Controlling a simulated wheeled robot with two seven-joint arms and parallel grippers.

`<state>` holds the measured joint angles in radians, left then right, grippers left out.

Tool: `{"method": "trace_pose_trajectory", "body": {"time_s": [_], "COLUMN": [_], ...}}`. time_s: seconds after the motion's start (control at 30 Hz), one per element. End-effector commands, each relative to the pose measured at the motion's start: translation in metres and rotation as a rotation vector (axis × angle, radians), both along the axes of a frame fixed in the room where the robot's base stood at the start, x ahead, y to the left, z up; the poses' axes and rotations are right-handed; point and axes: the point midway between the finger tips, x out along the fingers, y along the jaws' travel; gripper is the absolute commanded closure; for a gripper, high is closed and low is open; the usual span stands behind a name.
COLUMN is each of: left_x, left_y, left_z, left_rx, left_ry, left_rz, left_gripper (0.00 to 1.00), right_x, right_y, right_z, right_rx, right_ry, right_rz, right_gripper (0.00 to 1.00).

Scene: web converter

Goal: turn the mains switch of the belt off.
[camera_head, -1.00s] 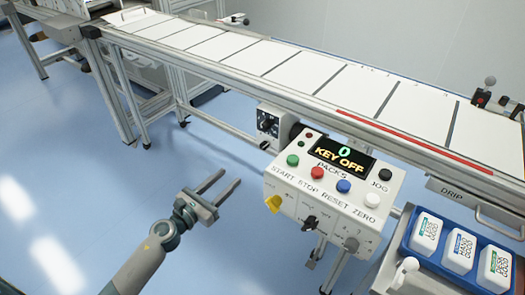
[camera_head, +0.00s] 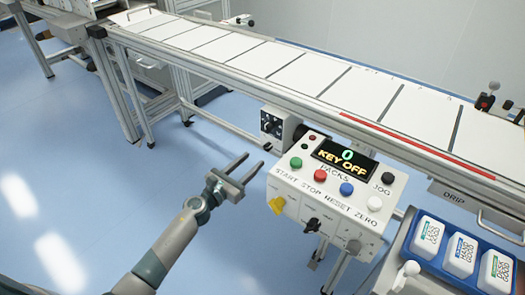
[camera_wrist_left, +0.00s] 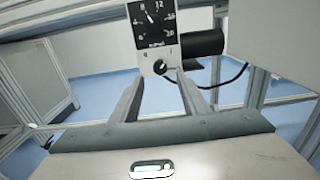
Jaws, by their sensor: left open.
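A drive box (camera_head: 272,124) with a dial and a knob hangs under the belt (camera_head: 290,62). In the left wrist view the box (camera_wrist_left: 171,45) shows a black dial above a small rotary switch (camera_wrist_left: 160,67) with a pale handle; its marks are too small to read surely. My left gripper (camera_head: 255,160) is open and empty, below and left of the box. In the wrist view its fingers (camera_wrist_left: 160,92) point at the box, with the switch between and beyond them, apparently untouched. No label shows which switch is the mains one. My right gripper is not in view.
The control box (camera_head: 330,190) stands close right of my left gripper, with buttons, a yellow switch (camera_head: 277,205), black knobs and a display reading "KEY OFF". A blue tray (camera_head: 407,233) with white packs lies at right. A black cylinder (camera_wrist_left: 203,43) adjoins the drive box. Floor left is clear.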

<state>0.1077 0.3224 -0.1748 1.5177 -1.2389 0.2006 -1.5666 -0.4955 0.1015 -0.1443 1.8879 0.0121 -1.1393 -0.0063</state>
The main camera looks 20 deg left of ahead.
Motion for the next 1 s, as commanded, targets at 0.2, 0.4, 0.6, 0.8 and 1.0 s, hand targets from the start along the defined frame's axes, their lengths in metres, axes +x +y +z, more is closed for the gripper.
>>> {"method": "trace_pose_trajectory", "body": {"time_s": [0.2,0.4,0.6,0.8,1.0], "left_x": [0.037,0.059,0.068,0.068,0.068], "left_y": [-0.013,-0.021,-0.024,-0.024,-0.024], "left_z": [0.0,0.0,0.0,0.0,0.0], "left_rx": [-0.001,0.0,0.0,0.001,0.001], "left_ry": [-0.001,0.0,0.001,0.001,0.0], "left_rz": [0.002,0.001,0.001,0.001,0.001], "left_gripper": [0.59,0.59,0.59,0.59,0.87], "right_x": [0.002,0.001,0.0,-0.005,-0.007], "right_y": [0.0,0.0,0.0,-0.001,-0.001], "right_z": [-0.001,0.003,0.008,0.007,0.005], "right_rx": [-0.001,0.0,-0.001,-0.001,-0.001], "right_ry": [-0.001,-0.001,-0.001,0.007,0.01], "right_rz": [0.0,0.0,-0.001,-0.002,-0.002], "right_gripper": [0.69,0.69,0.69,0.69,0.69]}}
